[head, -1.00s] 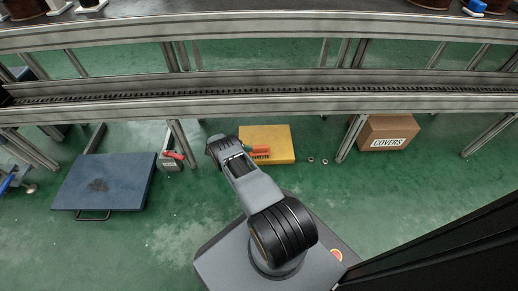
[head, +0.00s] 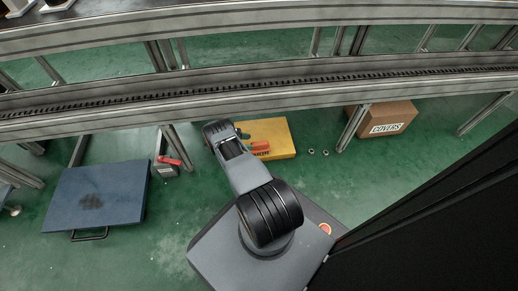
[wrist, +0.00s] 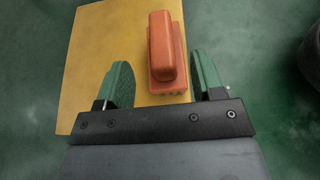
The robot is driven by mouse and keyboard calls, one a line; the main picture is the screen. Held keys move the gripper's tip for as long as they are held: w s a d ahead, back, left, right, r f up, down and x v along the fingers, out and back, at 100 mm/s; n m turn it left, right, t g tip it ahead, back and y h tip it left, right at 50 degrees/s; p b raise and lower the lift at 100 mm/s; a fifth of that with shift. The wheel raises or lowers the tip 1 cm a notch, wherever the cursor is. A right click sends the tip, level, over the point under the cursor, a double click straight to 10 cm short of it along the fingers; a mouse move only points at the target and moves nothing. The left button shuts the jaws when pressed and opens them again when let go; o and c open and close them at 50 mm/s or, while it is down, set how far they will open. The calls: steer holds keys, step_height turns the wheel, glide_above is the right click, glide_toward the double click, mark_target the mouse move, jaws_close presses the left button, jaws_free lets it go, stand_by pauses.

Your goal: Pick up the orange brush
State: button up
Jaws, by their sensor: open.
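The orange brush (head: 259,147) lies on a yellow panel or box (head: 282,136) below the rail, just right of my arm's end in the head view. In the wrist view the brush (wrist: 165,48) points away from me, with its near end between my fingers. My gripper (wrist: 162,76) is open, its green fingers on either side of the brush. The right finger is close to the brush; a wider gap lies on the left. I cannot tell the height of the fingers above the yellow surface. My gripper's fingers are hidden in the head view.
Metal rails (head: 300,97) with legs run above the yellow box. A blue platform (head: 95,196) and a red-handled item (head: 167,161) are at left.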

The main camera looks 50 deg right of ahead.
mark_target(257, 144)
steer(key=shift+b+x, duration=0.65)
steer(key=shift+x, duration=2.35)
steer(key=shift+a, duration=0.1)
steer(key=c, duration=1.1)
